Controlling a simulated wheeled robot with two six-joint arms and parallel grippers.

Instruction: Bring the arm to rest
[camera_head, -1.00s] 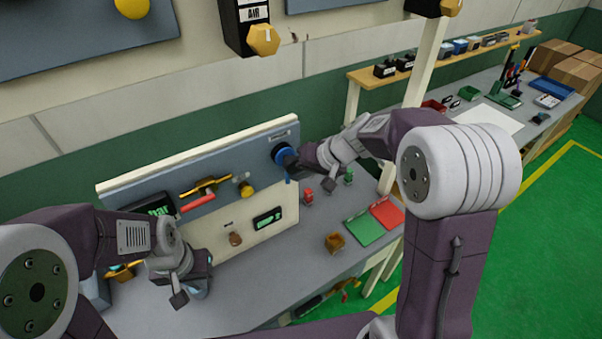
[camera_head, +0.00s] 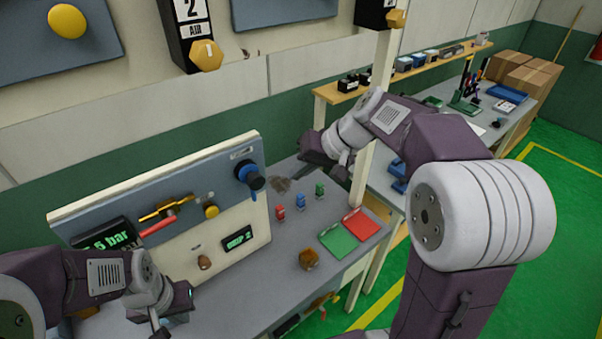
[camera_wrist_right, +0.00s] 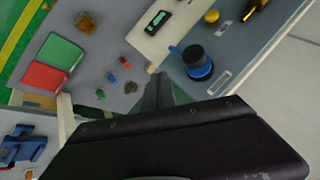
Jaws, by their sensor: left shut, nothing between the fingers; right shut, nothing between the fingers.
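My right gripper (camera_head: 312,158) is at the right end of the panel in the head view, shut and empty, apart from the blue knob. Its dark fingers (camera_wrist_right: 165,92) show in the right wrist view above the bench. My left gripper (camera_head: 166,318) is low at the left, in front of the panel over the bench, and looks shut and empty. The panel (camera_head: 165,180) carries a blue and black knob (camera_head: 250,178), a yellow knob (camera_head: 211,210), a brass valve with a red handle (camera_head: 158,226) and a display reading "bar".
A cream post (camera_head: 371,130) rises near my right arm. A shelf and boxes (camera_head: 530,82) lie further right.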

